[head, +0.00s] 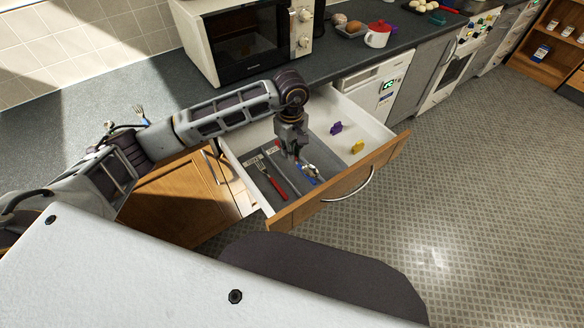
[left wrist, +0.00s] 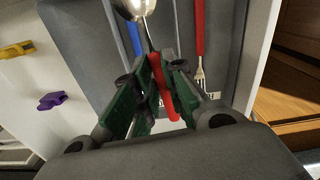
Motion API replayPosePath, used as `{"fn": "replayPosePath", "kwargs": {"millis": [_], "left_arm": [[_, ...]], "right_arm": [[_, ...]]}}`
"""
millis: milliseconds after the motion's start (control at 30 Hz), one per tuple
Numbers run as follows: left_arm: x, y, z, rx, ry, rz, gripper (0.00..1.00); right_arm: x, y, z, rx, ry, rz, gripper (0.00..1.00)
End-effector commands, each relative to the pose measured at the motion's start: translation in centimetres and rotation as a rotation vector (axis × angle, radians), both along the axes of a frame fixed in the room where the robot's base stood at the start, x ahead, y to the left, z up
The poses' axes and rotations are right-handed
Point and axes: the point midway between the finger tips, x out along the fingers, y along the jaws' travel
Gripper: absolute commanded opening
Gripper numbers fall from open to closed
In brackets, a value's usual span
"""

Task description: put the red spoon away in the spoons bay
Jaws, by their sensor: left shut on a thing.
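My left gripper (head: 291,152) points down over the grey tray (left wrist: 240,12) in the open drawer. It is shut on the red spoon (left wrist: 163,90), gripping its red handle. The spoon's metal bowl (left wrist: 134,6) points away from the gripper at the top of the left wrist view. A blue-handled piece (left wrist: 133,36) lies in the bay below the spoon. A red-handled fork (head: 272,182) lies in the adjoining bay, which has a label (head: 252,160) at its far end. Another label (head: 272,147) is partly hidden by the gripper. I cannot tell whether the spoon touches the tray.
The drawer's wooden front (head: 338,187) bounds the near side. A purple piece (head: 336,128) and a yellow piece (head: 357,146) lie on the white drawer floor right of the tray.

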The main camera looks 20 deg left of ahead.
Motion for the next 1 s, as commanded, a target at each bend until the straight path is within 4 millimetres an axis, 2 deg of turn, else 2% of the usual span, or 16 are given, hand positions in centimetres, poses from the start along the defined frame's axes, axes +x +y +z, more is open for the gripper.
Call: {"fn": "replayPosePath", "kwargs": {"millis": [1000], "left_arm": [[-0.26,-0.58,0.4,0.001,0.0,0.801,0.0]], "right_arm": [[-0.07,0.0,0.08,0.0,0.001,0.0,0.35]]}}
